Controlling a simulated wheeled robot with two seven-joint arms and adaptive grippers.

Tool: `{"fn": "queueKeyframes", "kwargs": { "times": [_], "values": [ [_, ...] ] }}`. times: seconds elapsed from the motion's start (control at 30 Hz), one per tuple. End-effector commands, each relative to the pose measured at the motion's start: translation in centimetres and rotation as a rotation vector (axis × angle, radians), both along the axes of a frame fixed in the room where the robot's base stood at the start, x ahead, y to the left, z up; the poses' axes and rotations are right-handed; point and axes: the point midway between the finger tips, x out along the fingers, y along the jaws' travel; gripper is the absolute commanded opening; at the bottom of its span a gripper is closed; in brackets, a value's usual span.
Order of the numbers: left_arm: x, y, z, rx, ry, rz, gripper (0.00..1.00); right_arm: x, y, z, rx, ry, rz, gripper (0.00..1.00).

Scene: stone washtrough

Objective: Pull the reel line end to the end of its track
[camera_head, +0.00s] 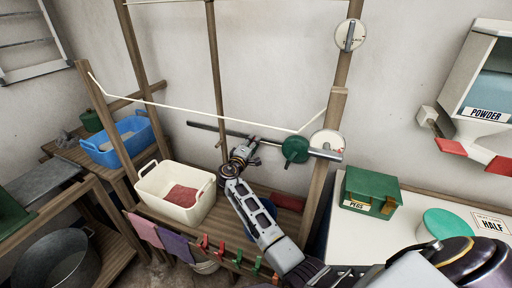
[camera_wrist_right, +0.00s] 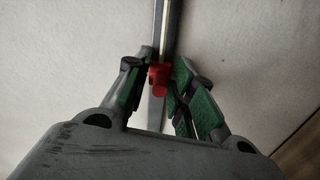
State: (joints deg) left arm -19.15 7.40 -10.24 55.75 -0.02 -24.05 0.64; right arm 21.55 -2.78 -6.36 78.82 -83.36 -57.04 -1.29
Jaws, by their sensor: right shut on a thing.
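A grey rail (camera_head: 208,127) runs across the wooden frame, sloping down to the right. It also shows in the right wrist view (camera_wrist_right: 168,25), running up the wall. A green round reel (camera_head: 295,149) sits near the rail's right end. My right gripper (camera_head: 250,146) is at the rail, left of the green reel. In the right wrist view its green-padded fingers (camera_wrist_right: 158,66) are closed around a red piece (camera_wrist_right: 160,76) on the rail, apparently the reel line end. In the head view the fingers hide this piece. My left gripper is not in view.
A slack white line (camera_head: 190,109) hangs between the wooden posts above the rail. A cream basin (camera_head: 152,185) stands below left, with hanging cloths and pegs in front. A green peg box (camera_head: 370,190) stands on the white counter at right. Wooden posts flank the rail.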

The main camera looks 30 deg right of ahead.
Motion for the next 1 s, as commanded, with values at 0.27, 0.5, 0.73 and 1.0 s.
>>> {"fn": "queueKeyframes", "kwargs": {
  "times": [0.27,0.5,0.73,1.0],
  "values": [
    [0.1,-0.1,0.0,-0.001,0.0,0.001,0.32,0.0,0.2,-0.2,0.004,0.002,0.002,0.0],
    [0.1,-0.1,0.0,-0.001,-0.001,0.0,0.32,0.0,0.2,-0.2,0.003,0.002,0.002,0.34],
    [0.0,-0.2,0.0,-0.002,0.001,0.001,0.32,0.1,0.1,0.0,0.001,0.001,0.0,0.34],
    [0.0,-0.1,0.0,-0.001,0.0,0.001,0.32,0.1,0.1,1.5,0.002,-0.002,0.0,0.34]
  ]
}}
